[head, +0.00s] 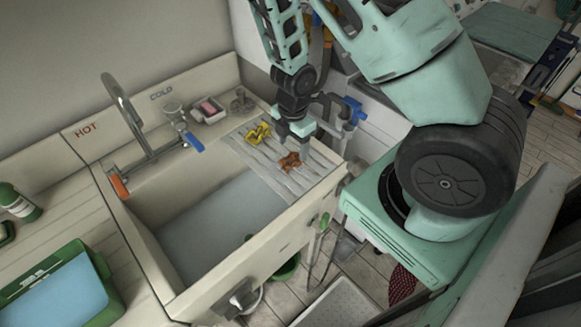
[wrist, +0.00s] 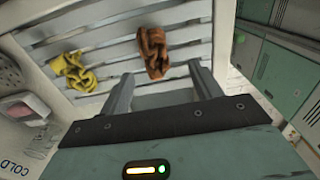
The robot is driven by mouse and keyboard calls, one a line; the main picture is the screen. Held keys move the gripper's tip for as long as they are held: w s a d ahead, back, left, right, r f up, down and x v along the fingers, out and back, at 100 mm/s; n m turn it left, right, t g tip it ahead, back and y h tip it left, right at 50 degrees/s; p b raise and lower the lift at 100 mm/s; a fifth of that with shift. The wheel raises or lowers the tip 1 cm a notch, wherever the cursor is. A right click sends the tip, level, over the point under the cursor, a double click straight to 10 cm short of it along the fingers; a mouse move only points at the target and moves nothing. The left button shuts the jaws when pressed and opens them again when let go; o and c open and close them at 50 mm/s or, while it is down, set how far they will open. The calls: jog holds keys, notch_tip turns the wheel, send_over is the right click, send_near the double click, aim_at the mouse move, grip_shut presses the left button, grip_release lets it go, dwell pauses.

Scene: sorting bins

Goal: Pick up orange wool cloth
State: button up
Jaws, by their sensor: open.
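The orange-brown wool cloth (head: 290,161) lies crumpled on the slatted drainboard (head: 262,170) at the right end of the sink. In the wrist view the cloth (wrist: 153,52) lies just beyond and between the fingertips, nearer the right one. My gripper (wrist: 158,78) is open and empty, with its two fingers apart. In the head view my gripper (head: 297,140) hangs over the drainboard, close to the cloth. I cannot tell the exact height of the fingers above it.
A crumpled yellow cloth (head: 257,134) lies on the same drainboard, left of the orange one. A soap dish (head: 208,110) and a blue-handled tap (head: 184,135) stand behind. The sink basin (head: 215,225) is left of the drainboard. Green cabinets (wrist: 280,65) show at the right.

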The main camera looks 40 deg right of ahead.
aim_at(291, 158)
jog(key=f, duration=0.2)
jog(key=f+b, duration=0.1)
jog(key=f, duration=0.1)
jog(key=f+b, duration=0.1)
jog(key=f, duration=0.1)
jog(key=shift+w+f, duration=0.25)
jog(key=shift+w, duration=0.1)
jog(key=c, duration=1.2)
jog(key=shift+o, duration=0.2)
jog(key=shift+r, duration=0.15)
